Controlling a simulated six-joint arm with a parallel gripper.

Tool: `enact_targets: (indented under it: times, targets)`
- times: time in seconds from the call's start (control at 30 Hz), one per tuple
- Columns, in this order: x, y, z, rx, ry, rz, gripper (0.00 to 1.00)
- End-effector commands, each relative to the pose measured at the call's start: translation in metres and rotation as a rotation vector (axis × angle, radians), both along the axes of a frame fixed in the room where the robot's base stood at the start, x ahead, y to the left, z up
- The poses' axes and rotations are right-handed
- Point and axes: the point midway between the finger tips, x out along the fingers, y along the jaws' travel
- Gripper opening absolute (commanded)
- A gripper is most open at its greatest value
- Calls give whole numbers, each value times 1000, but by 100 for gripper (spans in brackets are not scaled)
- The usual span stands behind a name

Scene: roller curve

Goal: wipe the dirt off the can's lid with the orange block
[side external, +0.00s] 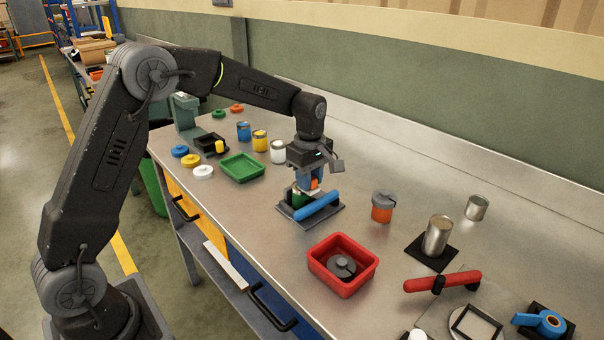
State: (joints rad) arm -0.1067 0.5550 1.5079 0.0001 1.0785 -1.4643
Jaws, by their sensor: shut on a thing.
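My gripper (311,178) points down over the middle of the bench and is shut on the orange block (314,184), of which only a small part shows between the jaws. Just below and left is a small green can (297,197) on a dark grey plate (292,213). The gripper and a blue roller hide much of the can and its lid. I cannot tell whether the block touches the lid, and no dirt can be made out at this size.
The blue roller (317,205) lies close in front of the gripper. A red tray (343,285) with a grey part, an orange jar (382,208) and a metal can (438,236) stand to the right. A green tray (242,168) and small pots are left. Bare bench lies between.

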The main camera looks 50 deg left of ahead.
Motion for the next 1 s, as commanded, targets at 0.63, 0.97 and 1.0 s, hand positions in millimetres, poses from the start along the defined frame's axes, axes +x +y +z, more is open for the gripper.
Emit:
enact_targets:
  times: [0.63, 0.97, 1.0]
  targets:
    - [0, -3, 63, 0, -2, 0, 5]
    - [-1, -3, 81, 0, 1, 0, 5]
    - [-1, -3, 81, 0, 1, 0, 5]
